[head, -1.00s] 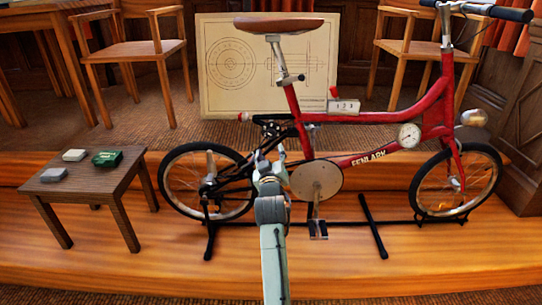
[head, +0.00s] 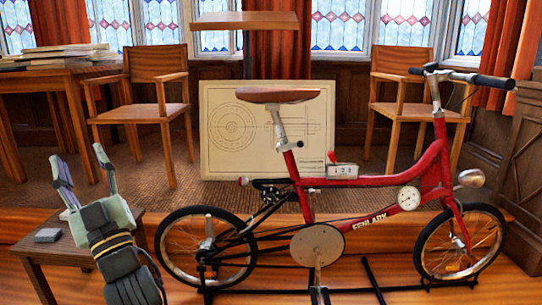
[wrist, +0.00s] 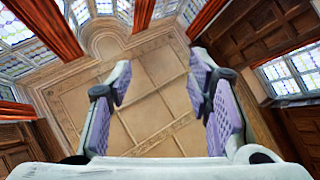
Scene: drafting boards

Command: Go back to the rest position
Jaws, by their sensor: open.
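My gripper (head: 80,160) is raised at the lower left of the head view, its two fingers pointing up and spread apart. It stands in front of the small dark wooden table (head: 45,262) and hides much of its top. In the wrist view, my gripper (wrist: 160,62) is open with nothing between the purple-padded fingers. Beyond them that view shows the panelled ceiling (wrist: 150,110), window tops and red curtains.
A red bicycle (head: 400,182) on a black stand fills the middle and right. A grey block (head: 47,235) lies on the small table. A drawing board (head: 232,160), two wooden chairs and a desk with papers (head: 60,60) stand behind.

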